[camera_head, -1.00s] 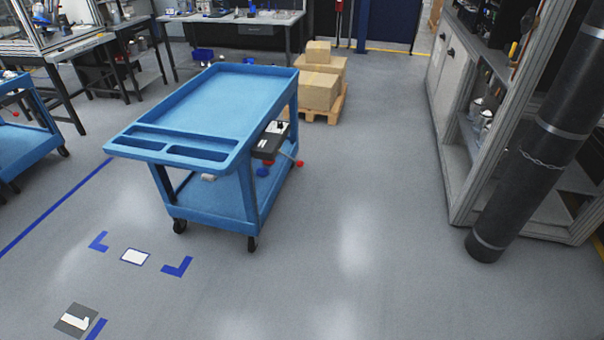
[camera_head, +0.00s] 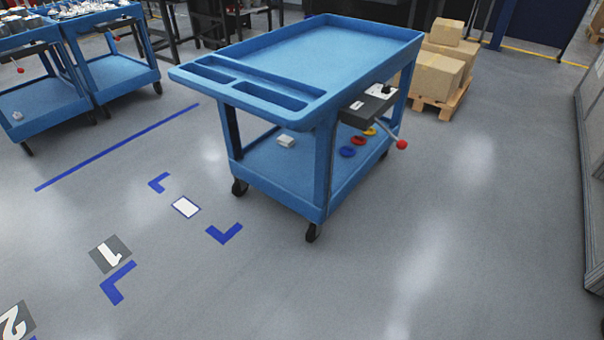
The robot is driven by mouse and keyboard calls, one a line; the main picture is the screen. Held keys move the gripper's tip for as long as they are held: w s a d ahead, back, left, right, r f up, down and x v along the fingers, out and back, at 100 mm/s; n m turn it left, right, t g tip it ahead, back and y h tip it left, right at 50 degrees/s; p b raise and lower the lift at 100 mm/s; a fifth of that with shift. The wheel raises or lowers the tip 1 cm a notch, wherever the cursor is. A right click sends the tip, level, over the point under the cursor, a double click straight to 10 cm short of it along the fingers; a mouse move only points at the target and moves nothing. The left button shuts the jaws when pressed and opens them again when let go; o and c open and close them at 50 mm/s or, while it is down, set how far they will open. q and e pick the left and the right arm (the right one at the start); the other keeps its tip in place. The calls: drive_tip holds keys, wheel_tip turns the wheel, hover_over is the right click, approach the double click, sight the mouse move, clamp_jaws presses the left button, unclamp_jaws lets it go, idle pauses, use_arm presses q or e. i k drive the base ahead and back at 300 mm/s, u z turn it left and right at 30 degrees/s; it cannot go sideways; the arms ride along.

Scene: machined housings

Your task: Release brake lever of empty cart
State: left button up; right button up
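The empty blue cart (camera_head: 228,88) stands in the middle of the head view, its top tray bare. A dark box (camera_head: 369,106) is fixed on its right side below the top tray. The brake lever (camera_head: 392,136) sticks out from this box, a metal rod angled downward with a red ball knob (camera_head: 401,145) at its end. The lower shelf (camera_head: 272,180) holds a small white block (camera_head: 286,141) and red, blue and yellow rings (camera_head: 358,140). Neither of my grippers is in view.
Two blue carts (camera_head: 118,72) stand at the upper left, at least one loaded. Cardboard boxes (camera_head: 436,76) sit on a wooden pallet (camera_head: 444,103) behind the cart. A grey cabinet edge (camera_head: 590,170) is at far right. The floor right of the cart is clear.

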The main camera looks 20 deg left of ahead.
sight(401, 145)
drive_tip(key=i, duration=1.55)
drive_tip(key=z, duration=0.45)
